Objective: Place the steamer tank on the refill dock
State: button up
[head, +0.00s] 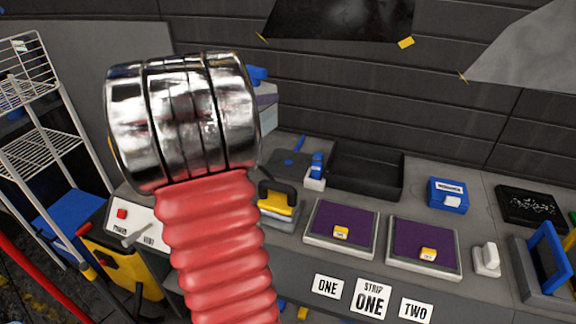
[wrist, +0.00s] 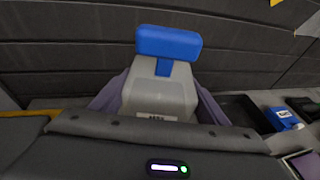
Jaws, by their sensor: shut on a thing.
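The steamer tank (wrist: 158,98) is a pale grey block with a blue T-shaped top and a small label, upright in the wrist view. My gripper (wrist: 157,104) is shut on it, with a purple-grey finger on each side. The tank is held up against the dark wall. In the head view my chrome and red arm hides most of it; a bit of its blue top (head: 257,73) shows at the arm's right edge. A flat dark pad with a blue mark (head: 291,162) lies on the bench below; I cannot tell whether it is the refill dock.
A white bottle with a blue top (head: 316,171) stands beside the black tray (head: 366,171). A yellow and black handled tool (head: 279,201), two purple pads (head: 341,229) (head: 424,246) and a blue box (head: 448,195) are on the bench. A wire rack (head: 42,150) stands left.

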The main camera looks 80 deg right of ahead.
jog(key=s+f+m+g, duration=0.1)
jog(key=s+f+g, duration=0.1)
jog(key=s, duration=0.3)
jog(key=shift+s+f+m+y, duration=0.2)
jog(key=shift+f+m+y, duration=0.2)
jog(key=shift+f, duration=0.25)
notch_tip(320, 180, down, 6)
jog(key=shift+f, duration=0.15)
jog(key=shift+f, duration=0.1)
jog(key=shift+f, duration=1.75)
jog(key=o, duration=1.4)
jog(key=shift+f, duration=0.15)
